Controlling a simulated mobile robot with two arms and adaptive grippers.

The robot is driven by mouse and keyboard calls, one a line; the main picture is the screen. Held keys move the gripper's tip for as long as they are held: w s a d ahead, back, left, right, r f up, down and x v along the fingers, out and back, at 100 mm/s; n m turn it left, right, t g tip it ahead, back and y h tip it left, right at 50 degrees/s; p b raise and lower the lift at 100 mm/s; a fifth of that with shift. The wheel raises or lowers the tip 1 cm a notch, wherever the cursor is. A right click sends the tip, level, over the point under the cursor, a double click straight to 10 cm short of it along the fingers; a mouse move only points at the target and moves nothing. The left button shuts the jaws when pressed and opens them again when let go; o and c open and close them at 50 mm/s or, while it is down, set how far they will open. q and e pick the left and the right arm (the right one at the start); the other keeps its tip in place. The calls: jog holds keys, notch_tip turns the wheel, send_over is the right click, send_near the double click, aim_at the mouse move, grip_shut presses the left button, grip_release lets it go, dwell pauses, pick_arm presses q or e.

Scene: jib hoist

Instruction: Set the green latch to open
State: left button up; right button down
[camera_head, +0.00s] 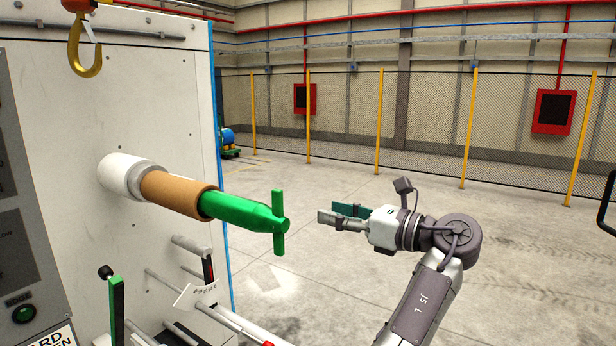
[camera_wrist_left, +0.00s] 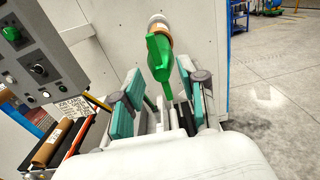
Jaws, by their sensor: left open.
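A green latch (camera_head: 279,222), a short bar, stands near upright across the tip of a green tapered nose (camera_head: 235,210). The nose is the free end of a horizontal spindle with a brown tube on it. My left gripper (camera_head: 343,217) is open and empty, to the right of the latch and apart from it, its fingers pointing left at it. In the left wrist view the green latch (camera_wrist_left: 165,84) shows ahead, between and beyond the fingertips of the open left gripper (camera_wrist_left: 163,95). My right gripper is in neither view.
The brown tube (camera_head: 172,193) sits on the spindle by the white panel (camera_head: 150,80). A yellow hook (camera_head: 82,50) hangs at upper left. A green lever (camera_head: 117,312) and several rails stand below the spindle. The floor to the right is clear up to the mesh fence.

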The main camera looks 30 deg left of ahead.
pick_arm(q)
jog(key=r, duration=0.1)
jog(key=p, duration=0.3)
send_near(282, 194)
jog(key=a, duration=0.5)
jog(key=a+p, duration=0.1)
jog(key=a, duration=0.1)
jog(key=w+a+p, duration=0.1)
jog(key=a, duration=0.1)
jog(key=shift+a, duration=1.05)
jog(key=shift+f, duration=0.1)
jog(key=c, duration=0.8)
